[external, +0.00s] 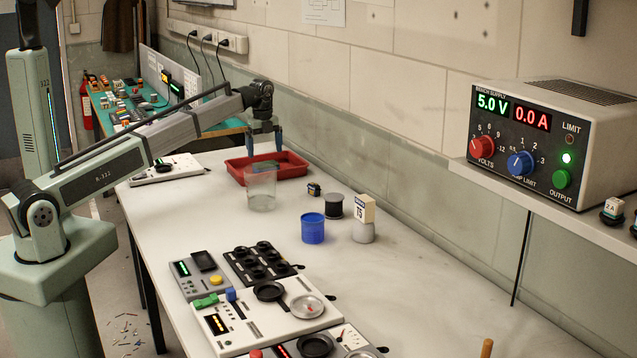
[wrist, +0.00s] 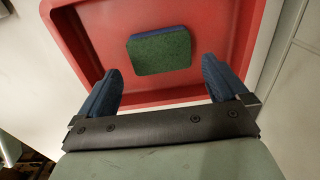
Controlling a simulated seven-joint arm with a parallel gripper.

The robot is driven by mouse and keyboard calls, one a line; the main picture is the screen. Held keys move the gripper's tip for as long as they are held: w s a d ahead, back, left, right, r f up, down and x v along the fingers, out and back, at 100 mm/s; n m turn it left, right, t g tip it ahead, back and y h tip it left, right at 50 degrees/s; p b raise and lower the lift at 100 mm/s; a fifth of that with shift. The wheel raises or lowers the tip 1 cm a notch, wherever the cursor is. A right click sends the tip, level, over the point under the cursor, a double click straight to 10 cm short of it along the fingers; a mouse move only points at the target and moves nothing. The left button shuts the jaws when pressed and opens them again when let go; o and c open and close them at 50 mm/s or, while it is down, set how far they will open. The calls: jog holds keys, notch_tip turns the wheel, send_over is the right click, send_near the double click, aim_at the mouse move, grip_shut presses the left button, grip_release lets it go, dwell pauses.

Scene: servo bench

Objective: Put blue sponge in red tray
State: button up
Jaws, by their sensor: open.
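The red tray (external: 291,168) stands at the far end of the white bench, by the wall. It also fills much of the wrist view (wrist: 220,22). The sponge (wrist: 160,50) lies inside the tray on its floor, green on its upper face with a blue edge along its far side. In the external view a small part of the sponge (external: 265,165) shows, partly behind the clear cup. My gripper (external: 264,150) is over the tray, pointing down, with its blue fingers (wrist: 163,85) apart. Nothing is between the fingers, and the sponge lies beyond them in the wrist view.
A clear cup (external: 261,190) stands just in front of the tray. A blue cup (external: 313,229), a dark spool (external: 334,206) and a calendar block on a grey cylinder (external: 363,232) stand to the right. Control panels (external: 250,305) cover the near bench. The middle left of the bench is clear.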

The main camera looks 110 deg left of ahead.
notch_tip(320, 180, up, 6)
jog(key=shift+r, duration=0.25)
jog(key=shift+d, duration=0.1)
dwell(0.4)
